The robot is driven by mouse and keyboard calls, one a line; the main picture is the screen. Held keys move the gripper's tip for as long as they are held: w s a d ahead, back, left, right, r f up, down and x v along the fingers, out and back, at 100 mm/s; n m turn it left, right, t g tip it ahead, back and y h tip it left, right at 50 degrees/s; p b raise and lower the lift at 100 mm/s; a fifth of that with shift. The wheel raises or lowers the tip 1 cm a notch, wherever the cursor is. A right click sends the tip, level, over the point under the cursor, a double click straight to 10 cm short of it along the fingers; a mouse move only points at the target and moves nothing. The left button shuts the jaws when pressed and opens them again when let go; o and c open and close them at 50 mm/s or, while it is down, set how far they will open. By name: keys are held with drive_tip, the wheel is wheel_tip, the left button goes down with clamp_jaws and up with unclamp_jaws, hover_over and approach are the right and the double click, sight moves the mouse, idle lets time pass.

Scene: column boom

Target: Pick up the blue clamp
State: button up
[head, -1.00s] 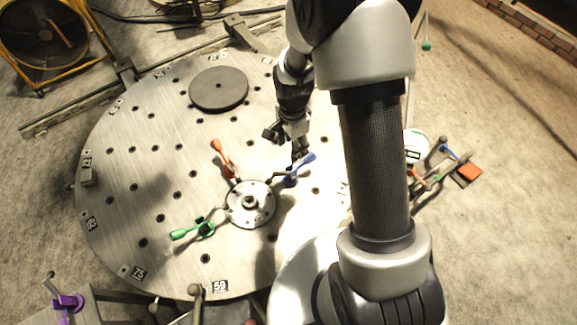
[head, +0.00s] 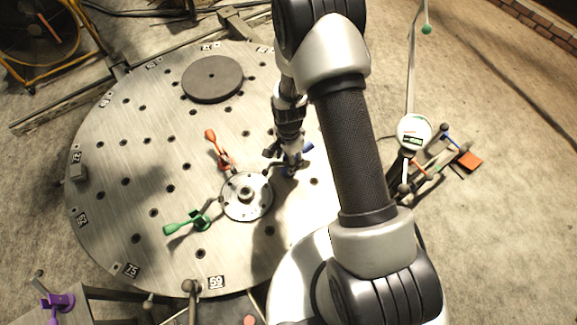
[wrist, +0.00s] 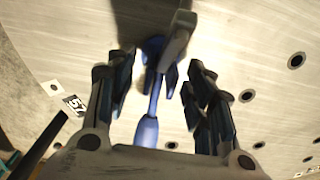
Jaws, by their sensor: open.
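The blue clamp (head: 307,147) is on the round metal table, beside the central hub (head: 246,196). In the head view my gripper (head: 287,165) is over it and hides most of it. In the wrist view the blue clamp (wrist: 150,100) lies between the two fingers of my gripper (wrist: 165,85), its handle pointing down the picture toward the palm. The fingers are apart, with visible space on both sides of the clamp. Whether a finger touches it I cannot tell.
A red clamp (head: 217,148) and a green clamp (head: 188,222) stand around the hub. A dark disc (head: 212,79) lies at the table's far side. A round white gauge (head: 413,132) stands off the table to the right. The table's left part is mostly clear.

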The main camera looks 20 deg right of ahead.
sight(284, 169)
wheel_tip(284, 169, down, 2)
drive_tip(key=shift+f, duration=0.25)
drive_tip(key=shift+r, duration=0.1)
drive_tip(key=shift+c, duration=0.4)
clamp_jaws()
